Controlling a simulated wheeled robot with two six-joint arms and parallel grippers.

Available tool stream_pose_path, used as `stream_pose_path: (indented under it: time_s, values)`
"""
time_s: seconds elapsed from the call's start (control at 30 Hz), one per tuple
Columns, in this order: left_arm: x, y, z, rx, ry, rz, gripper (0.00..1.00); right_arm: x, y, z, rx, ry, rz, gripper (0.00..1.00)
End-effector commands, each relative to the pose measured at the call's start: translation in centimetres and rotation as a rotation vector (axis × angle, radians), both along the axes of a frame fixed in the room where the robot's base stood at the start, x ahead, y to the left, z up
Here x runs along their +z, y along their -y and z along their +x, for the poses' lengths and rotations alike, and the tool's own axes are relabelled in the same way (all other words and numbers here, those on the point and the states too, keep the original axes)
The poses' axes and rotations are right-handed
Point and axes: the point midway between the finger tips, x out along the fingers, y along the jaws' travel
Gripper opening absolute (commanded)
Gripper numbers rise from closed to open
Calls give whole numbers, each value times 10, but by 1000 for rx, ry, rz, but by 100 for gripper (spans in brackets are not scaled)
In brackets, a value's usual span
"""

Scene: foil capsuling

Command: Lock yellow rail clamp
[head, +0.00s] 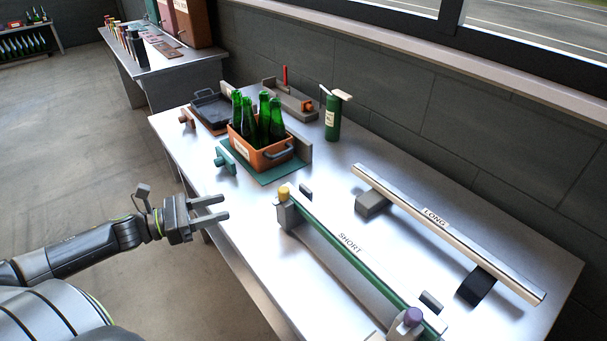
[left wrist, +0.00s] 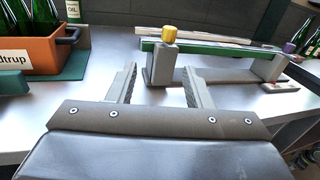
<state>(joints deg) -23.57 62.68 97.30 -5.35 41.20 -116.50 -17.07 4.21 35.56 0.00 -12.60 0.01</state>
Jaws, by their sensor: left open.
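The yellow rail clamp knob (head: 284,191) sits on a grey block at the near left end of the green SHORT rail (head: 349,255). In the left wrist view the yellow knob (left wrist: 170,33) stands on top of its grey post, beyond my fingers. My left gripper (head: 222,207) is open and empty, over the table's left edge, to the left of the yellow clamp and apart from it. In the left wrist view its two fingers (left wrist: 160,85) point towards the post. A purple knob (head: 412,317) tops the block at the rail's other end. My right gripper is not seen.
An orange crate (head: 279,157) with green bottles stands on a green mat behind the clamp. A teal clamp-like piece (head: 226,161) sits left of it. A green oil bottle (head: 333,117) and the LONG rail (head: 450,233) are farther right. The table (head: 235,225) is bare between my left gripper and the yellow clamp.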

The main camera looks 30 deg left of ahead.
Motion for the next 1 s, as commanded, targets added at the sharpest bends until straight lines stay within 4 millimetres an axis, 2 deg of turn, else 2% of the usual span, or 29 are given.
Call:
stream_pose_path:
  time_s: [0.1, 0.27, 0.6, 1.0]
  values:
    - [9, 10, -2, -45, 40, 40, 46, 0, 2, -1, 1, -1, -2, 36]
    - [9, 19, 8, -49, 48, 45, 46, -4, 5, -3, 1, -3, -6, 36]
    - [10, 49, 45, -44, 48, 41, 46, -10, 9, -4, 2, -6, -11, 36]
    - [12, 79, 79, -43, 47, 39, 46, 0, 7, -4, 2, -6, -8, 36]
